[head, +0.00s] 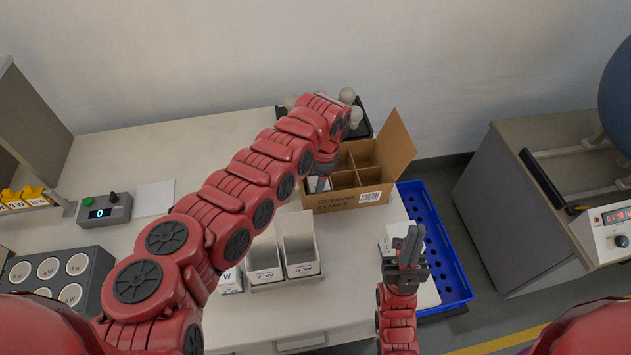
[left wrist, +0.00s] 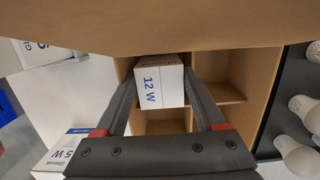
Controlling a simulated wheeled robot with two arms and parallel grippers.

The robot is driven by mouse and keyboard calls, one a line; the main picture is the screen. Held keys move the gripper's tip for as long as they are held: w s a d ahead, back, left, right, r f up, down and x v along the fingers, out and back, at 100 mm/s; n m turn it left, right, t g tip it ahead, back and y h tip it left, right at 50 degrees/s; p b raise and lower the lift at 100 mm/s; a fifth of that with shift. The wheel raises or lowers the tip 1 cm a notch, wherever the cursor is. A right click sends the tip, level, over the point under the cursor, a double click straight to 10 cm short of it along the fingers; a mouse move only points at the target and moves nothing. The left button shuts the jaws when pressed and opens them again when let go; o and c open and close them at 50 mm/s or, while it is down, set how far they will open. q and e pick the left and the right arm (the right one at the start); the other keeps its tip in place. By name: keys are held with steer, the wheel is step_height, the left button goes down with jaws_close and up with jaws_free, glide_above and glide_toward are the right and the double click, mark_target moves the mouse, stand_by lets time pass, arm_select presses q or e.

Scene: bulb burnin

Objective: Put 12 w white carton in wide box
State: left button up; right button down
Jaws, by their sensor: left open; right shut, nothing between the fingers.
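The wide box (head: 366,198) is an open brown carton with inner dividers near the table's back right corner. The white 12 W carton (left wrist: 158,85) shows in the left wrist view, standing in the box among the dividers; its lower part is hidden. In the head view only a small white part of it (head: 318,185) shows under my left gripper (head: 322,172). In the left wrist view my left gripper (left wrist: 160,90) is open, with one finger on each side of the carton. My right gripper (head: 411,243) is shut and empty, over the table's right edge near the blue crate.
Open white cartons (head: 299,258) stand in front of the box. A blue crate (head: 447,240) lies to the right. A dark tray with bulbs (head: 347,96) stands behind the box. A box flap (head: 397,147) stands up at right.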

arm_select(q)
step_height(320, 180, up, 3)
steer(key=shift+w+a+f+p, duration=0.1)
steer(key=shift+w+p, duration=0.05)
steer(key=shift+p, duration=0.7)
steer(key=shift+s+r+p, duration=0.2)
steer(key=shift+r+p, duration=1.5)
steer(key=shift+r, duration=1.2)
steer(key=shift+f, duration=0.1)
steer(key=shift+o, duration=1.4)
